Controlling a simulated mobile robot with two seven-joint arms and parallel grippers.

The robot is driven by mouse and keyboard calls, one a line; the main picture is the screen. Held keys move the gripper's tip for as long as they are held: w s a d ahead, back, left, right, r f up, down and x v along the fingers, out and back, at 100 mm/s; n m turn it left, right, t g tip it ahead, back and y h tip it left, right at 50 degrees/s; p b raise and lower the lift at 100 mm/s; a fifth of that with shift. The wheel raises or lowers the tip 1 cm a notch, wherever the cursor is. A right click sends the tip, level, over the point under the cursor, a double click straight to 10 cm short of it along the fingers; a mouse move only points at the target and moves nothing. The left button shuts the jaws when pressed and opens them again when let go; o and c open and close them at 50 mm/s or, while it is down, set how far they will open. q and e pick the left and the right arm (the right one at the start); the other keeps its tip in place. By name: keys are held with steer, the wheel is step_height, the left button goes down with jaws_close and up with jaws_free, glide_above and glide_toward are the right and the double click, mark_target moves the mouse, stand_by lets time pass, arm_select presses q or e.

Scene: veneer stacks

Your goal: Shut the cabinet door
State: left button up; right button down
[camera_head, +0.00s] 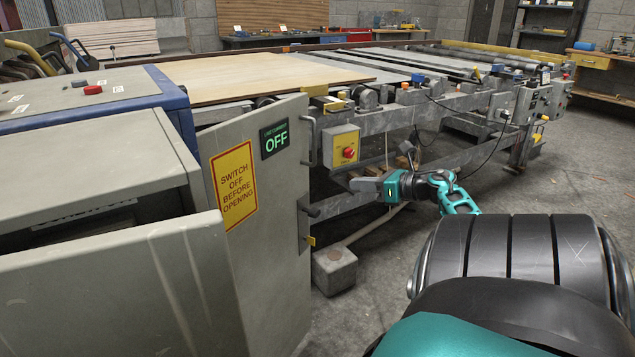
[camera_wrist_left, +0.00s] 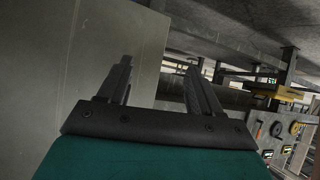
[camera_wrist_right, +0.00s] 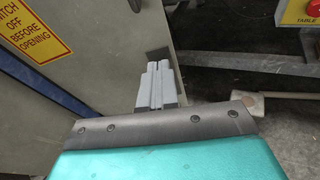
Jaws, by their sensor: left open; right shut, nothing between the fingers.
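The grey cabinet door (camera_head: 262,215) carries a yellow "switch off before opening" sign and a green "OFF" label. Handles show along its right edge (camera_head: 309,140). The door stands ajar from the grey cabinet (camera_head: 95,160); a dark gap shows behind the panel at lower left. My right gripper (camera_head: 355,184) is just right of the door's edge, its fingers pointing at it. In the right wrist view its fingers (camera_wrist_right: 160,66) are together and empty near the door's edge; contact cannot be told. My left gripper (camera_wrist_left: 160,72) is open and empty beside a grey panel (camera_wrist_left: 105,50), and hidden in the head view.
A long conveyor frame (camera_head: 400,115) with a veneer sheet (camera_head: 255,75) runs behind the door. A yellow switch box (camera_head: 341,146) hangs beside the door edge. A grey block (camera_head: 334,270) sits on the floor below.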

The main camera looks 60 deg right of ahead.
steer(key=n, duration=0.1)
steer(key=b, duration=0.4)
glide_toward(307, 180)
steer(key=shift+g, duration=0.3)
steer(key=x, duration=0.4)
steer(key=shift+w+a+f, duration=0.1)
steer(key=shift+w+f, duration=0.05)
steer(key=shift+w, duration=0.05)
arm_select(q)
steer(key=shift+w+d+f, duration=0.1)
steer(key=shift+d+f, duration=0.15)
steer(key=shift+f, duration=0.35)
steer(key=shift+w+d+f, duration=0.1)
steer(key=shift+d+f, duration=0.15)
steer(key=shift+f, duration=0.3)
arm_select(e)
steer(key=shift+w, duration=1.05)
steer(key=w, duration=0.6)
steer(key=shift+w, duration=0.15)
arm_select(q)
steer(key=shift+s+f, duration=0.1)
steer(key=shift+s, duration=0.05)
arm_select(e)
steer(key=shift+w+a, duration=0.15)
steer(key=shift+w, duration=0.85)
